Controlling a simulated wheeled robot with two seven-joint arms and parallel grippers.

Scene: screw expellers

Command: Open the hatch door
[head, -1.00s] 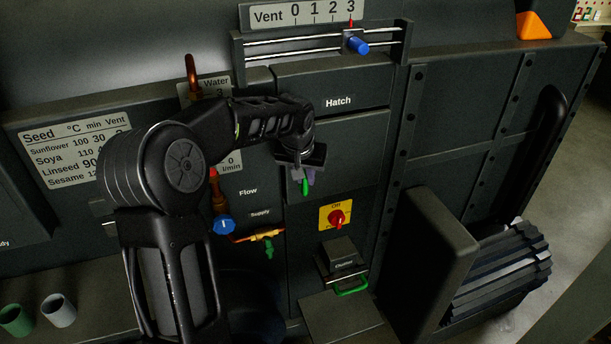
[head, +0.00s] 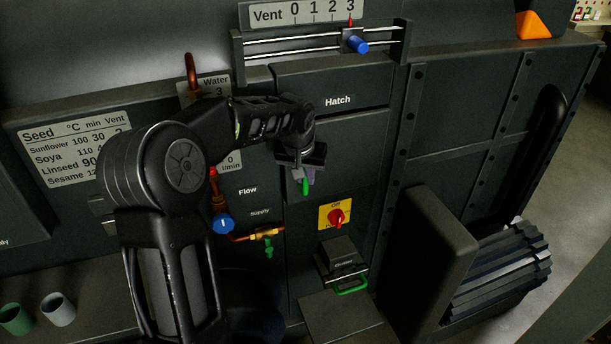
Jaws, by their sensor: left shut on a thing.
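The hatch door (head: 355,150) is a dark panel below the label "Hatch" (head: 338,101) in the head view. It looks flush with the machine front, or nearly so. A green handle (head: 305,187) shows at its lower left. My left gripper (head: 303,176) is in front of the door's left side, shut on the green handle. The gripper body hides most of the handle and part of the door's left edge. My right gripper is not in view.
Below the door are a red rotary switch on a yellow plate (head: 336,215) and a dark box with a green handle (head: 352,286). A blue valve knob (head: 223,224) and brass supply valve (head: 266,232) sit at left. A dark block (head: 430,260) stands at right.

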